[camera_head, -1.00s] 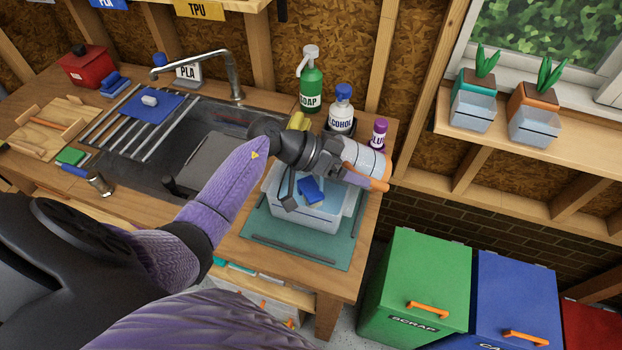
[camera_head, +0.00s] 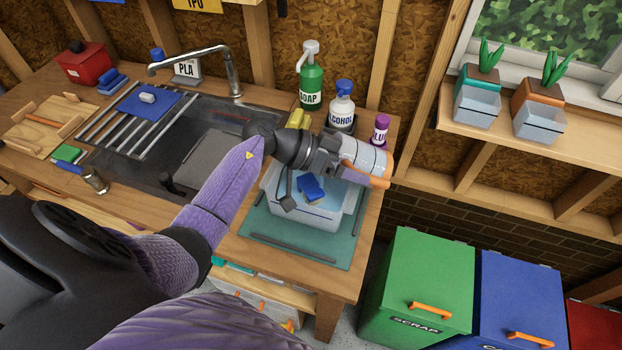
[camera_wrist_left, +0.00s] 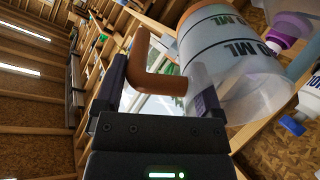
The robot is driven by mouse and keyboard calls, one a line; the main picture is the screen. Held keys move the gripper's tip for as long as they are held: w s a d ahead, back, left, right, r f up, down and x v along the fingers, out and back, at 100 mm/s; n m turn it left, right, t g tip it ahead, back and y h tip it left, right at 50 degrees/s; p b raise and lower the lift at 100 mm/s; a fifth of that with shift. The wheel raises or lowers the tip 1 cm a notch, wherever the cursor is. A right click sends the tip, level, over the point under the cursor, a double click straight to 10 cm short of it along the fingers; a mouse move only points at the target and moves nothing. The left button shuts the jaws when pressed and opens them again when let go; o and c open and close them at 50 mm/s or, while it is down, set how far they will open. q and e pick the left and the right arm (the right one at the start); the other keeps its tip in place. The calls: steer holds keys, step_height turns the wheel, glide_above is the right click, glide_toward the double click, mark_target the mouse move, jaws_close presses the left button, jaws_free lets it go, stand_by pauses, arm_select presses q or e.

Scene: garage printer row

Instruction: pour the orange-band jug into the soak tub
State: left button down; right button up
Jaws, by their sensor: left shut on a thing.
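The orange-band jug (camera_head: 370,157) is grey-white, with an orange handle. It lies tipped well over in the head view, above the back right part of the soak tub. My left gripper (camera_head: 335,156) is shut on its handle. In the left wrist view the orange handle passes between the fingers (camera_wrist_left: 160,88), and the jug's measuring marks (camera_wrist_left: 235,60) show. The soak tub (camera_head: 300,216) is pale and translucent, and stands on a teal mat. A blue piece (camera_head: 310,187) shows inside it. I see no clear stream; my arm hides part of the tub. My right gripper is out of view.
Behind the tub stand a green soap bottle (camera_head: 311,85), an alcohol bottle (camera_head: 341,108) and a purple-capped bottle (camera_head: 380,129), close to the jug. The sink (camera_head: 130,171) and faucet (camera_head: 232,75) are to the left. Green (camera_head: 418,285) and blue bins stand right of the bench.

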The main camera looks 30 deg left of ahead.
arm_select(q)
steer(key=shift+a+f+h, duration=0.15)
steer(key=shift+h, duration=0.15)
stand_by(0.8)
steer(key=shift+s+a+f+h+b, duration=0.15)
steer(key=shift+h+b, duration=0.15)
steer(key=shift+b, duration=0.15)
stand_by(0.5)
steer(key=shift+t, duration=0.3)
stand_by(0.3)
steer(key=shift+s+a+r+t+h+b, duration=0.1)
steer(key=shift+s+a+t+h+b, duration=0.15)
steer(key=shift+a+h, duration=0.25)
steer(key=shift+s+a+r+t+h+b, duration=0.1)
steer(key=shift+s+a+t+h+b, duration=0.1)
steer(key=shift+s+a+h, duration=0.25)
stand_by(1.7)
steer(key=shift+s+a+f+t+h+b, duration=0.15)
steer(key=shift+a+f+t+h+b, duration=0.35)
steer(key=shift+h+b, duration=0.5)
stand_by(1.0)
steer(key=shift+s+a+b, duration=0.1)
steer(key=shift+b, duration=0.3)
stand_by(0.3)
